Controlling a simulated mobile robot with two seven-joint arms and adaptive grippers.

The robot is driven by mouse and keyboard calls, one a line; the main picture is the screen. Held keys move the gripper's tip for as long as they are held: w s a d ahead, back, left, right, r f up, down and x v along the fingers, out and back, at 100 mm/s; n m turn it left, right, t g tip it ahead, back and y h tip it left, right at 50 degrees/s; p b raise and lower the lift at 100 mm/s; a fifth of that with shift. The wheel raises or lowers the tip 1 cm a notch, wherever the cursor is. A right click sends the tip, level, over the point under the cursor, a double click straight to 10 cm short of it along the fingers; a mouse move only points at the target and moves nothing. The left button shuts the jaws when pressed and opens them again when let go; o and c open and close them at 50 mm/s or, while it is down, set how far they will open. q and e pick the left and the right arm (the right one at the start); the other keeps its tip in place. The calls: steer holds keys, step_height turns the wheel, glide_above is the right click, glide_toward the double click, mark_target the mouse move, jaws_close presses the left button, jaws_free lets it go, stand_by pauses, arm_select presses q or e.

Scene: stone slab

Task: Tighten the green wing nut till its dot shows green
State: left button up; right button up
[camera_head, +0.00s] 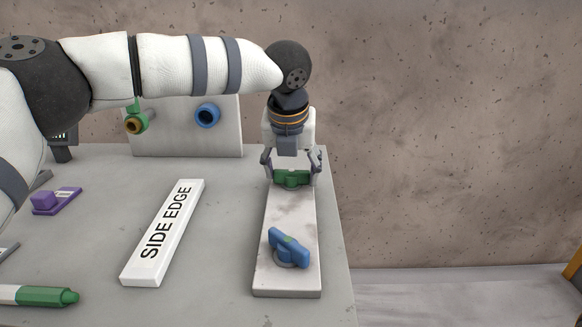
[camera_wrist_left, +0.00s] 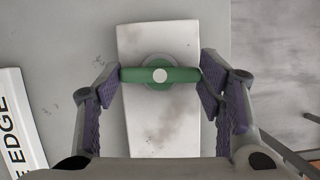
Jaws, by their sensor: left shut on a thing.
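The green wing nut (camera_head: 292,179) sits at the far end of a pale stone plate (camera_head: 274,215). In the left wrist view the green wing nut (camera_wrist_left: 185,75) lies crosswise on a grey round washer, with a white dot (camera_wrist_left: 160,75) at its centre. My left gripper (camera_head: 291,174) reaches down over it, with a finger at each wing end; it is shut on the nut, as the left wrist view (camera_wrist_left: 162,76) also shows. My right gripper is not in view.
A white block marked SIDE EDGE (camera_head: 163,232) lies left of the plate. Farther left are a purple piece (camera_head: 57,201) and a green marker (camera_head: 45,296). An upright panel (camera_head: 175,143) with green and blue fittings stands behind. The table's right edge is close to the plate.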

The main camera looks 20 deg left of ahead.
arm_select(q)
steer(key=shift+a+r+m+h+p, duration=0.1)
steer(key=shift+r+m+h+p, duration=0.1)
steer(key=shift+m+p, duration=0.25)
steer(key=shift+r+m+h+p, duration=0.1)
steer(key=shift+m+h+p, duration=0.15)
steer(key=shift+m, duration=0.8)
steer(key=shift+f+m+h+p, duration=0.3)
steer(key=shift+m+h, duration=0.25)
steer(key=shift+m, duration=0.55)
steer(key=shift+a+m+h, duration=0.1)
steer(key=shift+m+h, duration=0.3)
steer(key=shift+m, duration=0.8)
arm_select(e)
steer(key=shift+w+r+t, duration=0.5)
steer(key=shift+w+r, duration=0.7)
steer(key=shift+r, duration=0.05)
arm_select(q)
steer(key=o, duration=1.1)
steer(key=shift+o, duration=0.2)
